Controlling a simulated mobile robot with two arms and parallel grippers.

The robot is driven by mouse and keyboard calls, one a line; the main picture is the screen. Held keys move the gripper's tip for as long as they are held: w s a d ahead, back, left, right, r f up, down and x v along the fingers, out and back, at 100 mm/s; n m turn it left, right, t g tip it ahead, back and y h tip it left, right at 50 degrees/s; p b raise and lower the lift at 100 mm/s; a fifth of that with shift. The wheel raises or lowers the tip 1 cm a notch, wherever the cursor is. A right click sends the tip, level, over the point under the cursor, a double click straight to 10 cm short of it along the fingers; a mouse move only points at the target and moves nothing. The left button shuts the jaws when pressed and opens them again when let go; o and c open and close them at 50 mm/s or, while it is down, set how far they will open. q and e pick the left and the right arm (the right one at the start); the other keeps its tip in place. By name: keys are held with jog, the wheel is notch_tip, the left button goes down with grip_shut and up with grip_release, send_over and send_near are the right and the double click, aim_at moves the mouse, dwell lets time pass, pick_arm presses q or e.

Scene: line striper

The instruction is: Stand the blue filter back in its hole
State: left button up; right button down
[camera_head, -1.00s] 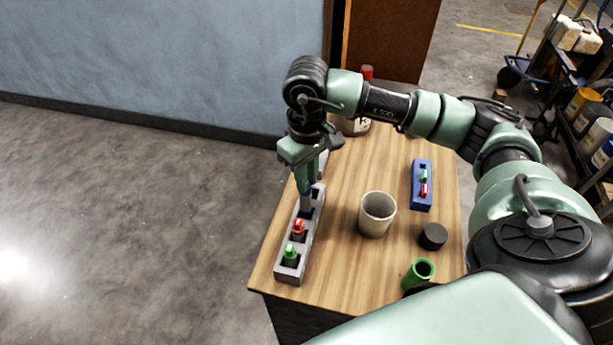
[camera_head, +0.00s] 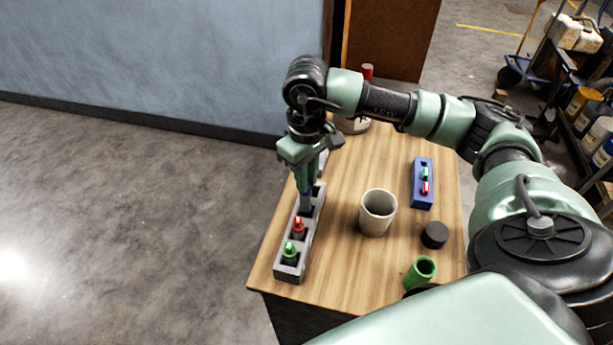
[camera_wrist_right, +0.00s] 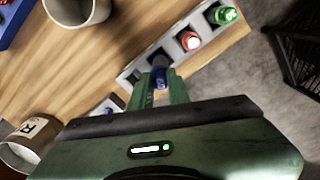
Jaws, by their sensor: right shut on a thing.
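A grey rack (camera_head: 283,272) with a row of square holes lies along the left edge of the wooden table. It also shows in the wrist view (camera_wrist_right: 207,27). A red-topped filter (camera_head: 298,226) and a green-topped filter (camera_head: 291,250) stand in its near holes. My right gripper (camera_head: 308,180) points down over the rack's farther part, shut on the blue filter (camera_wrist_right: 160,77). The filter looks roughly upright at a hole beyond the red one. The fingers and rack hide its lower end, so I cannot tell how deep it sits. My left gripper is out of view.
A beige cup (camera_head: 377,214) stands right of the rack. Farther right are a blue holder (camera_head: 422,199) with small green and red pieces, a black round piece (camera_head: 434,235) and a green tube (camera_head: 419,271). A labelled container (camera_wrist_right: 22,146) stands at the back.

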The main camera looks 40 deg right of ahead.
jog(key=shift+f+b, duration=2.55)
jog(key=shift+b, duration=0.55)
dwell(0.8)
jog(key=c, duration=0.9)
grip_release()
jog(key=shift+c, duration=0.2)
jog(key=shift+r, duration=0.1)
jog(key=shift+r+p, duration=1.6)
jog(key=shift+r, duration=1.85)
